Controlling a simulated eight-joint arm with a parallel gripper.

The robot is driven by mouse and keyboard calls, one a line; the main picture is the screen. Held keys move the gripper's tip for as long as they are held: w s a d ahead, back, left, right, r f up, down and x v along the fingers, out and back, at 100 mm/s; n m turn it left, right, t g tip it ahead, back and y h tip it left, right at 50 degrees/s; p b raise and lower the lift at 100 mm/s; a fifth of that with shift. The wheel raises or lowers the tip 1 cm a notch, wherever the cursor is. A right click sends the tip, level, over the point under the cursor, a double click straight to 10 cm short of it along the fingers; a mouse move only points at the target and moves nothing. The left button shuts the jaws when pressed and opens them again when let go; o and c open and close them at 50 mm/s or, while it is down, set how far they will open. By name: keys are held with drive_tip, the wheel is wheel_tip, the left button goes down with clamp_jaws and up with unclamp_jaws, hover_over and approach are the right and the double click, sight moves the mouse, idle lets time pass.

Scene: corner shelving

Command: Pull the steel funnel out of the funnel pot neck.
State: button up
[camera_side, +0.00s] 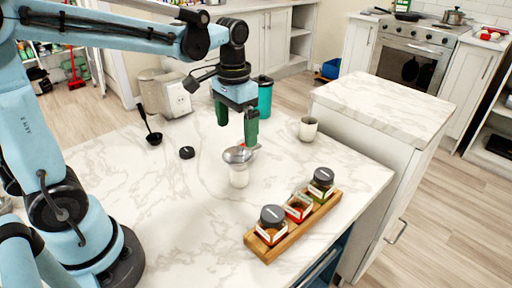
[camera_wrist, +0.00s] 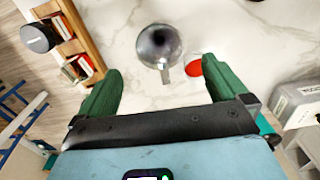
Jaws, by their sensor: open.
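The steel funnel (camera_side: 238,155) sits upright in the neck of the funnel pot (camera_side: 239,177), a small pale jar on the marble counter. In the wrist view the funnel (camera_wrist: 159,42) shows from above as a round grey bowl with a dark centre and a small tab pointing towards my gripper. The pot is hidden beneath it there. My gripper (camera_side: 238,130) is open and empty, with green fingers above and just behind the funnel. In the wrist view my gripper (camera_wrist: 160,70) has its fingers spread to either side, with the funnel ahead between them.
A red disc (camera_wrist: 194,66) lies beside the funnel. A wooden rack (camera_side: 290,230) with spice jars stands front right. A white mug (camera_side: 308,128), teal canister (camera_side: 264,97), black lid (camera_side: 187,152) and black ladle (camera_side: 153,137) stand around. The front-left counter is clear.

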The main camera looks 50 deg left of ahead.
sight(238, 156)
drive_tip(key=shift+f, duration=4.5)
drive_tip(key=shift+c, duration=0.2)
drive_tip(key=c, duration=1.3)
drive_tip(key=shift+r, duration=3)
drive_tip(key=shift+d, duration=0.1)
